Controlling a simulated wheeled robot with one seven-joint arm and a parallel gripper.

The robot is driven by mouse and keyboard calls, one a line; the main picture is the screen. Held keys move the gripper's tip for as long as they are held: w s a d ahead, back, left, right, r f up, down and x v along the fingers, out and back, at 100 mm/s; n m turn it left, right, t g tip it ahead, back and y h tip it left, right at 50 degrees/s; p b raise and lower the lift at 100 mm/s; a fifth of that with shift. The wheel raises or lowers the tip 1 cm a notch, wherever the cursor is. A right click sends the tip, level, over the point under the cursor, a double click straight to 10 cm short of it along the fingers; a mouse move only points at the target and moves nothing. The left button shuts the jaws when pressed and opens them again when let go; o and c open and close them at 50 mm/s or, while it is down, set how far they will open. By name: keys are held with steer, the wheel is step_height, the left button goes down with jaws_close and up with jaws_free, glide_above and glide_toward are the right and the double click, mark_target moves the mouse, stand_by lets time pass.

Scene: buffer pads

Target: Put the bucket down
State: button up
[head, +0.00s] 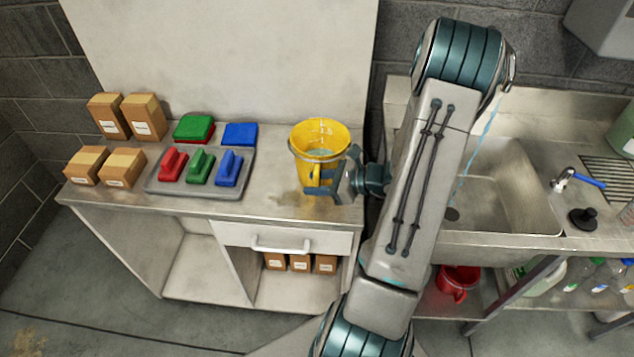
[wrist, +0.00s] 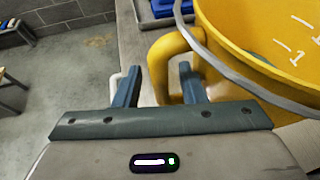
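The yellow bucket (head: 309,150) stands upright at the right end of the steel counter (head: 270,198), with a grey wire bail around its rim. Its base appears to be on the counter, though my gripper partly covers it. My gripper (head: 322,181) is at the bucket's front right side. In the wrist view, the bucket (wrist: 238,38) fills the upper right, and its yellow side handle (wrist: 160,62) lies between the two fingers of my gripper (wrist: 160,80). The fingers are apart, with gaps visible beside the handle, so the gripper looks open around it.
A grey tray (head: 190,191) with red, green and blue pads stands left of the bucket. Cardboard boxes (head: 123,165) stand at the counter's left end. A sink (head: 505,195) is on the right, with a red bucket (head: 456,282) below. Bare counter lies between tray and bucket.

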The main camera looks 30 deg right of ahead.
steer(key=b+v, duration=0.2)
steer(key=v, duration=0.9)
steer(key=s+a+r+n+g+h, duration=0.2)
steer(key=s+a+r+n+h, duration=0.1)
steer(key=a+n, duration=0.4)
steer(key=s+a+r+n+g+h, duration=0.2)
steer(key=a+r+n, duration=0.3)
steer(key=n, duration=0.6)
steer(key=s+a+r+n+g+h, duration=0.2)
steer(key=s+a+r+n+h, duration=0.1)
steer(key=a+n, duration=0.6)
steer(key=shift+s+r+h, duration=0.35)
steer(key=shift+r+h, duration=0.2)
steer(key=shift+h, duration=0.15)
steer(key=shift+a, duration=0.1)
